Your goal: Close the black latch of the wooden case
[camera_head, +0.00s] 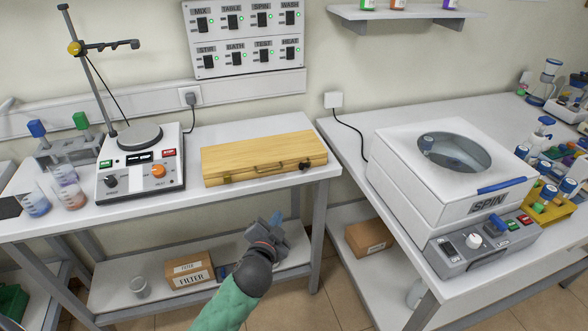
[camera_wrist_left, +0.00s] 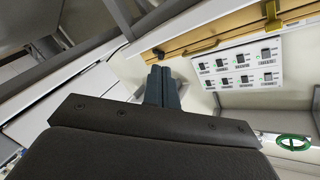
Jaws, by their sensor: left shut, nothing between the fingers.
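The wooden case (camera_head: 250,152) lies flat on the left white table, its lid down. A small black latch (camera_head: 305,165) is on the right part of its front; whether it is fastened is too small to tell. A handle is at the middle of the front and a brass latch (camera_head: 227,180) at the left. My left gripper (camera_head: 275,225) is below and in front of the case, clear of it. Its fingers (camera_wrist_left: 161,75) are together and empty in the left wrist view, where part of the case (camera_wrist_left: 225,28) shows at the top. My right gripper is out of view.
A white spin machine (camera_head: 400,165) is on the right table (camera_head: 345,135). Boxes (camera_head: 190,272) sit on the lower shelf. The space before the case's front is free.

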